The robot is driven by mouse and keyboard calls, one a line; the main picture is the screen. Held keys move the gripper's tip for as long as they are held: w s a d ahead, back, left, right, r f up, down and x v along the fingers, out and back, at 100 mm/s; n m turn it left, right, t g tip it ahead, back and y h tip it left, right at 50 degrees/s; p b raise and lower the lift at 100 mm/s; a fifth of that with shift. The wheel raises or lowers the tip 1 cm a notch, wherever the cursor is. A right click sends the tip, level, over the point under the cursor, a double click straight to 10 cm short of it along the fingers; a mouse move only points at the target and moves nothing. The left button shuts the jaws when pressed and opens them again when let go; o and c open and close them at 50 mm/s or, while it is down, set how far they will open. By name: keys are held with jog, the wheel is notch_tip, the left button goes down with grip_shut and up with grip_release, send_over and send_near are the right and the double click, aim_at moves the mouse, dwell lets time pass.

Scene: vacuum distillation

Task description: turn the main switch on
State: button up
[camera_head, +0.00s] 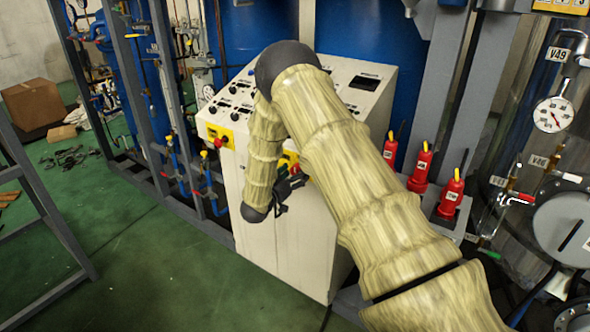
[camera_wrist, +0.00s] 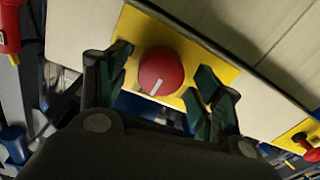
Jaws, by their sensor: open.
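The main switch is a red round knob (camera_wrist: 161,71) with a white mark, on a yellow plate (camera_wrist: 146,34) in the wrist view. My gripper (camera_wrist: 160,84) is open, with one finger on each side of the knob. Gaps show between the fingers and the knob, so it does not look gripped. In the head view my gripper (camera_head: 289,186) is at the front face of the white control cabinet (camera_head: 292,247). My arm hides much of the cabinet front there, and the knob at the gripper cannot be made out clearly.
A second red knob (camera_head: 219,143) on a yellow plate sits on the cabinet's left front. Red valve-like units (camera_head: 420,166) stand to the right. A glass vessel with a gauge (camera_head: 553,114) is at the far right.

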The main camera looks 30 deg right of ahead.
jog(key=shift+w+d, duration=0.15)
jog(key=shift+d, duration=0.2)
jog(key=shift+c, duration=0.2)
jog(key=c, duration=1)
jog(key=shift+f+m+b, duration=0.2)
jog(key=shift+m+b, duration=0.1)
jog(key=shift+b, duration=0.4)
jog(key=m+b, duration=1.7)
jog(key=b, duration=1)
jog(key=shift+f+m+h+b, duration=0.15)
jog(key=shift+m+h+b, duration=0.15)
jog(key=shift+g, duration=0.4)
